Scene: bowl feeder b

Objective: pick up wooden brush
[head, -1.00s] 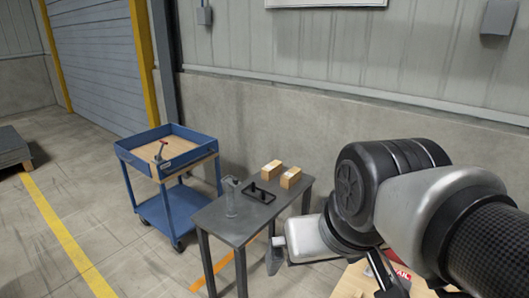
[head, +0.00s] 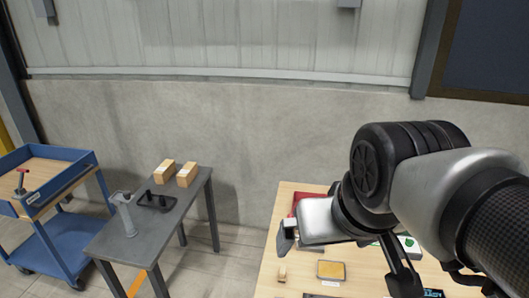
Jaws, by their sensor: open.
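I cannot clearly make out a wooden brush. My gripper (head: 286,240) is open, seen from the side above the left part of this table, apart from the small piece. My arm hides much of the table's right side.
A grey table (head: 190,207) with two cardboard boxes (head: 176,172) and a blue cart (head: 50,232) stand left. Floor shows between the tables.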

